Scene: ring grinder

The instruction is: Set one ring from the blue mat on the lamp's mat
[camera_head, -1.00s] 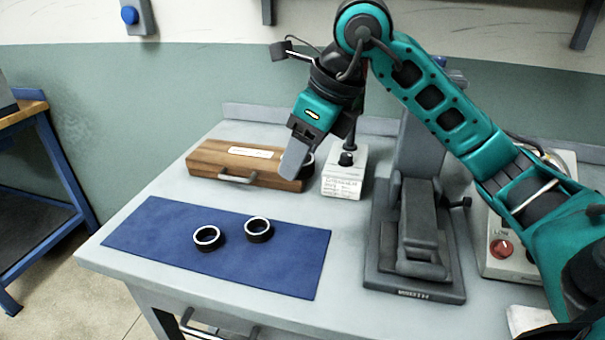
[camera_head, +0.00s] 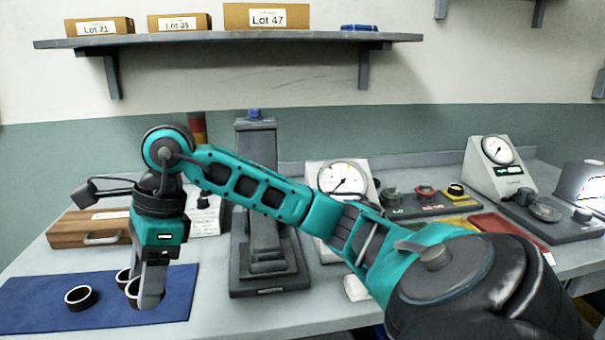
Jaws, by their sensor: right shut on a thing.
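The blue mat (camera_head: 40,318) lies at the front left of the bench. One dark ring (camera_head: 81,297) with a pale rim lies on it. A second ring (camera_head: 122,279) shows partly behind my right gripper. My right gripper (camera_head: 148,292), pointing down over the mat's right part, is shut on a third ring (camera_head: 132,293), which its finger partly covers. A yellow mat (camera_head: 452,224) and a red mat (camera_head: 510,232) lie at the right, partly behind my arm. A small green-lit display (camera_head: 507,170) glows on the dial device behind them. My left gripper is not in view.
A wooden case (camera_head: 75,228) lies behind the blue mat. A grey press (camera_head: 262,245) stands right of it, then a dial gauge (camera_head: 342,180). A panel (camera_head: 405,206) with green, red and yellow round parts sits farther right. A shelf (camera_head: 230,40) carries lot boxes above.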

